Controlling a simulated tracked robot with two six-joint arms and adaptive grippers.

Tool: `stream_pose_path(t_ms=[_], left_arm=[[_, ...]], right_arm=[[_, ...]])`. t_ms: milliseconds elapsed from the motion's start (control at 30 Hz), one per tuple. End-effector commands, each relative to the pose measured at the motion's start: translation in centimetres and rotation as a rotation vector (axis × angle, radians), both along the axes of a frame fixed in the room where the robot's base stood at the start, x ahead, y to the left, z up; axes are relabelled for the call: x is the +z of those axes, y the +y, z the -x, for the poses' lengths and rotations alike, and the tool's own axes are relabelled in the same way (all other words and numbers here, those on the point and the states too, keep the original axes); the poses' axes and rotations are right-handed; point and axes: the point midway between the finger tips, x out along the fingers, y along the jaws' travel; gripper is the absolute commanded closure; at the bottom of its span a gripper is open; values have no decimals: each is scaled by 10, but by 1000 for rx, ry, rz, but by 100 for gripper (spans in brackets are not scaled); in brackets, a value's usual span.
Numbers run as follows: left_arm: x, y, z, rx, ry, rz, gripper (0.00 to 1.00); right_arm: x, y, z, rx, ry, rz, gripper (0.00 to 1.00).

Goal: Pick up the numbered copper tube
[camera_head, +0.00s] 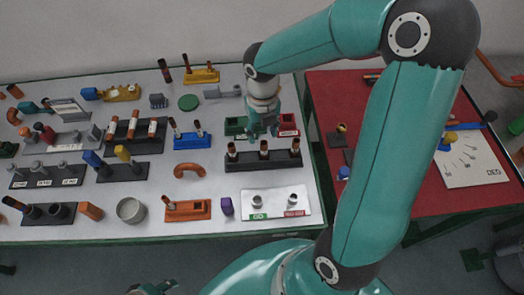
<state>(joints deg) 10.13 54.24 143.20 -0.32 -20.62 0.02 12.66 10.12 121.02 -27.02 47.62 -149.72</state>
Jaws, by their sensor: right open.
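Several short dark-and-copper tubes (263,149) stand upright in a long black rack (264,164) right of the table's middle. My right gripper (263,135) is open and points down just behind and above the middle of this rack, apart from the tubes as far as I can tell. Larger copper tubes (133,124) with pale bands lean in another black rack (136,145) farther left. Numbers on the tubes are too small to read. Part of my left gripper (152,288) shows at the bottom edge, away from the table; its jaws are unclear.
A red table (338,90) stands right, partly hidden by my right arm.

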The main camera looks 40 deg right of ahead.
Motion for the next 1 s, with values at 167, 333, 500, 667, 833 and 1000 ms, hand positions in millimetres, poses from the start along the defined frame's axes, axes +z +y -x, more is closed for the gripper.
stream_pose_path(t_ms=[167, 333, 500, 667, 833, 1000], left_arm=[[-2, 0, 0, 0, 0, 0, 60], [-2, 0, 0, 0, -1, 0, 60], [0, 0, 0, 0, -1, 0, 60], [1, 0, 0, 0, -1, 0, 60], [-1, 0, 0, 0, -1, 0, 60], [-1, 0, 0, 0, 0, 0, 60]], right_arm=[[-34, -2, 2, -6, 4, -1, 49], [-46, -2, 2, -6, 0, -1, 49], [-58, -4, 2, -8, 4, -2, 49], [-83, -7, 1, -8, 4, -3, 49], [-98, -7, 1, -7, 1, -3, 49], [-99, -7, 0, -8, -1, -3, 49]])
